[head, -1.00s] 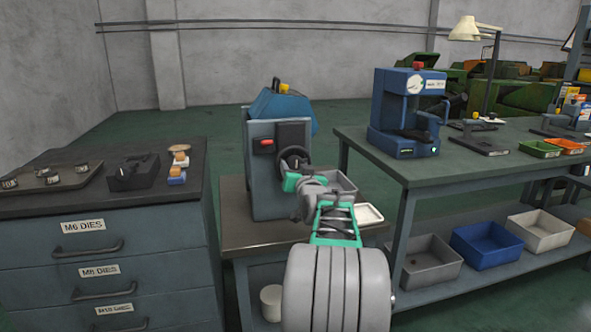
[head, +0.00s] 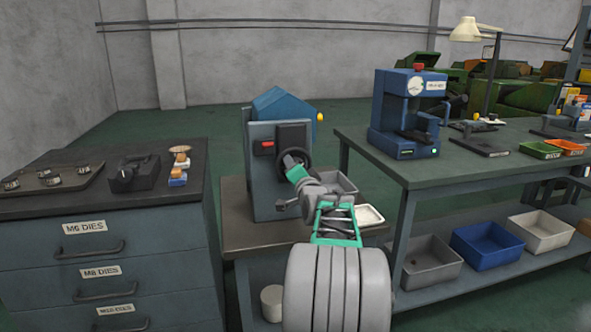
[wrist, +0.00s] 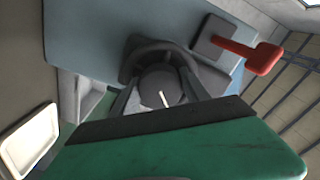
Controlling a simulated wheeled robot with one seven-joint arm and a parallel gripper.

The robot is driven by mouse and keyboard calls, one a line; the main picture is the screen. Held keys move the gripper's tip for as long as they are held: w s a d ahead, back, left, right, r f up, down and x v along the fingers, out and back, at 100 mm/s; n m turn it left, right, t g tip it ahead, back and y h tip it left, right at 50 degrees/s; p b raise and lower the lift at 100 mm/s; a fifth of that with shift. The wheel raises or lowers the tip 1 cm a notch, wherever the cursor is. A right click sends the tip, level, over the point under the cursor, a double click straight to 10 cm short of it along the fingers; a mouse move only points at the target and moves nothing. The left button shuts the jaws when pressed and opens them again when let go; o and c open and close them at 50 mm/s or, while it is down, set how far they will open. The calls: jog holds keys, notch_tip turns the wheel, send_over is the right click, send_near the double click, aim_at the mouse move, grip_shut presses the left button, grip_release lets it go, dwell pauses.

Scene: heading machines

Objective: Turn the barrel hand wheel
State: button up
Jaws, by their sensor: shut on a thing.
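The barrel hand wheel (head: 309,155) is a dark round part on the front of a grey-blue machine (head: 262,192). My gripper (head: 292,163) is at it, its fingers tilted up and left. In the wrist view my gripper (wrist: 160,88) has one dark finger on each side of the dark rounded hub of the hand wheel (wrist: 150,52), shut on it. The contact itself is partly hidden by the fingers. A yellow knob (head: 320,117) shows at the right of the machine's blue hood (head: 282,106).
A red lever (wrist: 262,58) sits close beside the wheel. A grey bin (head: 340,184) and a white tray (head: 369,216) stand right of the machine. A die cabinet (head: 190,225) is at left, and a workbench (head: 480,165) at right.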

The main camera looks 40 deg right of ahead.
jog(key=shift+m, duration=0.4)
jog(key=o, duration=1.4)
jog(key=shift+c, duration=0.2)
jog(key=v, duration=0.8)
jog(key=shift+p, duration=0.3)
